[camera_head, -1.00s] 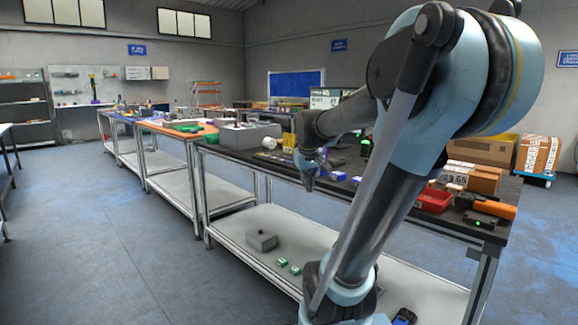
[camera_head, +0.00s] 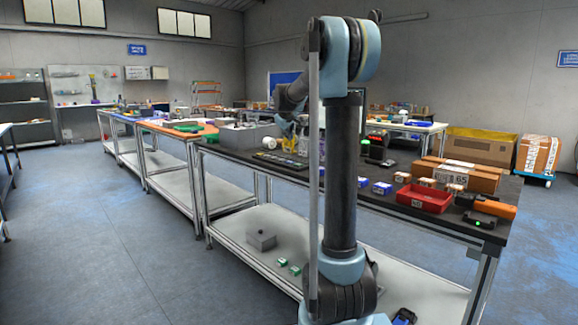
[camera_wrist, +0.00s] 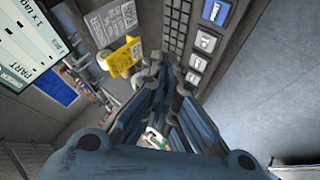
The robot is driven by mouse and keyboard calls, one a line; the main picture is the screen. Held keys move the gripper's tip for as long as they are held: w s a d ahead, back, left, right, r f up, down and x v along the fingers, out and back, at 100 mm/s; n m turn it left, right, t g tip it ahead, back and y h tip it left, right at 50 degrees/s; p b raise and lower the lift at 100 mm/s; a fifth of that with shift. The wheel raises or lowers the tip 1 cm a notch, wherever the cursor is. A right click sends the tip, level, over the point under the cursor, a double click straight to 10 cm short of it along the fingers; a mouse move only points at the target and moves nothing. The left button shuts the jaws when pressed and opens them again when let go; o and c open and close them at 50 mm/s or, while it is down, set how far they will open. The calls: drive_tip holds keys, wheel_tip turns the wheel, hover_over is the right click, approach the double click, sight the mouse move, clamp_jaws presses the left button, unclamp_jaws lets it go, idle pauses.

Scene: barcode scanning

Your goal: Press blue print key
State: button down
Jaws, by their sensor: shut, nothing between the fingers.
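The blue key (camera_wrist: 216,11) is at the top of a column of large keys on a dark keypad in the wrist view. My gripper (camera_wrist: 165,68) points toward the keypad from below in that view, its fingers shut and empty. The fingertips are left of and below the blue key, apart from it in the picture; I cannot tell their height above the keypad. In the head view the dark keyboard panel (camera_head: 281,159) lies on the table, and the blue key cannot be made out. My arm partly hides that area.
Grey keys (camera_wrist: 205,41) run below the blue one. A yellow label (camera_wrist: 125,57) and a screen (camera_wrist: 28,45) are at the left in the wrist view. A red bin (camera_head: 424,199), cardboard boxes (camera_head: 465,177) and small blue-white boxes (camera_head: 382,188) stand on the table at right.

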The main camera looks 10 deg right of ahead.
sight(288, 162)
drive_tip(key=shift+w, duration=0.1)
idle(0.3)
drive_tip(key=shift+f, duration=4.4)
drive_tip(key=shift+f, duration=0.3)
drive_tip(key=shift+f, duration=0.45)
drive_tip(key=shift+r, duration=0.85)
drive_tip(key=shift+r, duration=2.55)
